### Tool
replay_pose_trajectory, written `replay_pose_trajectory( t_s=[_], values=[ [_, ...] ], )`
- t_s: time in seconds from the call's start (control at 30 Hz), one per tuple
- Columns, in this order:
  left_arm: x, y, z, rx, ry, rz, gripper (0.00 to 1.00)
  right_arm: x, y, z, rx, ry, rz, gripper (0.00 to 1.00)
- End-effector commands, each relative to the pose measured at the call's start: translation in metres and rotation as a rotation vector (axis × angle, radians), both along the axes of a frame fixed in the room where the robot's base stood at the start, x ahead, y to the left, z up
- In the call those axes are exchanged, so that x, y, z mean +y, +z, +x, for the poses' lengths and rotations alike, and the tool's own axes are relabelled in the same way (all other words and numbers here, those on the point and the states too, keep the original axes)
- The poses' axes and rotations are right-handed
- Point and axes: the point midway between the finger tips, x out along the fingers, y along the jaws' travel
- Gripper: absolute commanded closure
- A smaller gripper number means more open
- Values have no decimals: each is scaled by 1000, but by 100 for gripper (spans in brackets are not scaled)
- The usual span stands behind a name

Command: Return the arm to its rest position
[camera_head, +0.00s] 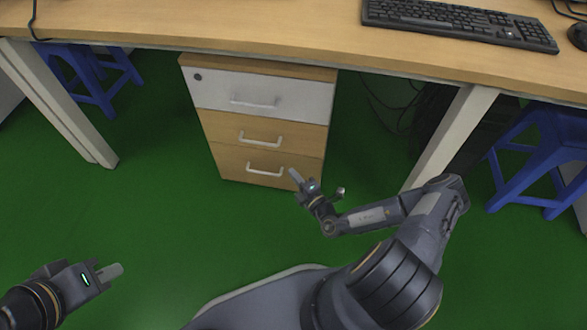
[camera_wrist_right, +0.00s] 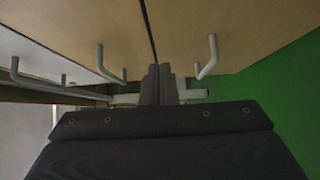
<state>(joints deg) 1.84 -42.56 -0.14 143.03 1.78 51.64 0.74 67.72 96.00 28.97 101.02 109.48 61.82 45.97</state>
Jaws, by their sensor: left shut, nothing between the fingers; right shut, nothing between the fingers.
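My right gripper (camera_head: 295,177) is shut and empty. In the head view it shows in front of the lower part of a drawer cabinet (camera_head: 228,157), just right of the bottom drawer's handle (camera_head: 264,171). In the right wrist view its closed fingers (camera_wrist_right: 159,86) point at the cabinet front, between two grey drawer handles (camera_wrist_right: 208,60). I cannot tell whether the fingers touch the cabinet. My left gripper (camera_head: 112,272) is shut and empty at the lower left, over the green floor.
The cabinet stands under a wooden desk (camera_head: 230,25) holding a keyboard (camera_head: 450,22) and mouse (camera_head: 577,35). White desk legs (camera_head: 450,135) stand on both sides. Blue stools (camera_head: 540,150) are at right and back left. The green floor (camera_head: 150,200) is clear left of the cabinet.

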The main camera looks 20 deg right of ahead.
Motion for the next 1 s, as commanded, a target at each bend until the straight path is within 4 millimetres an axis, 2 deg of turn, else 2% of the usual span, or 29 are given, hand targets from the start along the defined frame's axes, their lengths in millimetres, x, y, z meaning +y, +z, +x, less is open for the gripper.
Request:
replay_pose_trajectory(
  t_s=[0.03,0.2,0.43,0.6,0.83,0.93,1.0],
  values=[
    [0,8,0,0,0,0,100,-5,3,-12,4,-6,-1,100],
    [0,18,0,0,0,0,100,-11,3,-47,5,-3,0,100],
    [0,25,0,0,0,0,100,-17,1,-81,4,0,0,100],
    [0,26,0,0,0,0,100,-18,0,-89,3,1,0,100],
    [0,26,0,0,0,0,100,-18,1,-89,-1,6,-5,100],
    [0,26,0,0,0,0,100,-18,14,-85,-33,58,-61,100],
    [0,26,0,0,0,0,100,-18,34,-81,-87,140,-153,100]
  ],
)
